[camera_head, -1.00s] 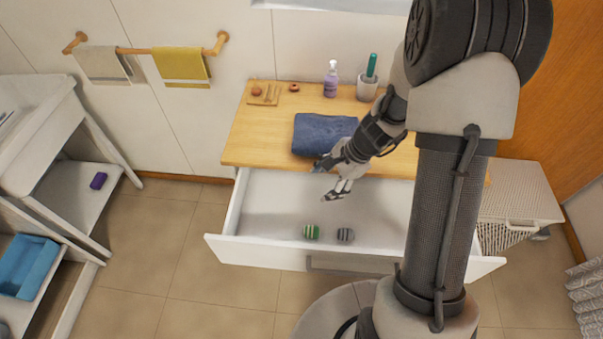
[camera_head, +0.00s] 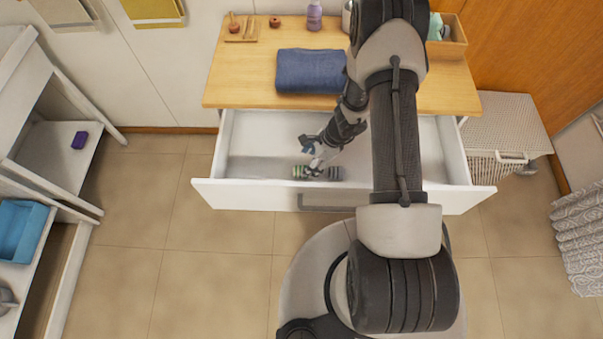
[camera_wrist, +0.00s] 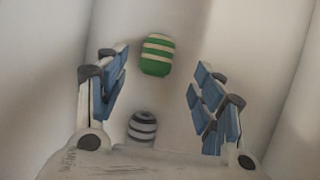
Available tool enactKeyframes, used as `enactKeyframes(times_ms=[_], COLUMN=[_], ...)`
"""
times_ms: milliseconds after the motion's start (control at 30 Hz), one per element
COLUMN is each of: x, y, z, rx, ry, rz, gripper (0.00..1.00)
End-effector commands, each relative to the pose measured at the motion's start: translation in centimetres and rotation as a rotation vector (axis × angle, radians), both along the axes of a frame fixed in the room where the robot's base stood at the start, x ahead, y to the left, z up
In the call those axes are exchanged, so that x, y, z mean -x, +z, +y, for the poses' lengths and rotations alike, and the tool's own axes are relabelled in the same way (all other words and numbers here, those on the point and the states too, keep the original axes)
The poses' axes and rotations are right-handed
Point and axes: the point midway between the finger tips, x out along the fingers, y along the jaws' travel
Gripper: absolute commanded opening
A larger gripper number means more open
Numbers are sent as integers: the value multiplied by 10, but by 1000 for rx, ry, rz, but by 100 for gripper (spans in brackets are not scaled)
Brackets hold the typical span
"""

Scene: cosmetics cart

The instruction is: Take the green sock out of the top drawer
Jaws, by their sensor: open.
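The green sock, rolled up with white stripes, lies in the open top drawer (camera_head: 258,140). In the head view the sock (camera_head: 299,171) is partly covered by my gripper (camera_head: 310,160). In the wrist view the green sock (camera_wrist: 157,55) lies beyond the fingertips, between their lines and a little left of centre. My gripper (camera_wrist: 160,95) is open with nothing between its blue-padded fingers. A grey striped sock (camera_wrist: 142,126) lies close beside the green one, nearer the palm in the wrist view. It also shows in the head view (camera_head: 333,173), right of the green sock.
The drawer's front wall (camera_head: 240,195) stands close to the socks. A blue folded towel (camera_head: 311,71) lies on the wooden top (camera_head: 235,75) above the drawer. The drawer floor left of the socks is clear. A wicker basket (camera_head: 505,125) stands at right.

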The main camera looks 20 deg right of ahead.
Motion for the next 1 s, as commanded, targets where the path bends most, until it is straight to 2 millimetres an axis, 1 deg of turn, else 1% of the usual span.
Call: enactKeyframes(times_ms=[33,167,233,400,533,633,833,1000], x=[-1,-2,-1,0,-3,-4,-4,-4], y=[-6,-11,-18,-44,-56,-59,-58,-58], z=[2,5,7,15,21,22,22,22], rx=[0,1,0,-1,-1,-1,-1,-1], ry=[0,1,1,1,2,1,1,1], rz=[0,-2,0,2,-1,-1,-2,-2], gripper=[62,62,62,62,62,62,62,50])
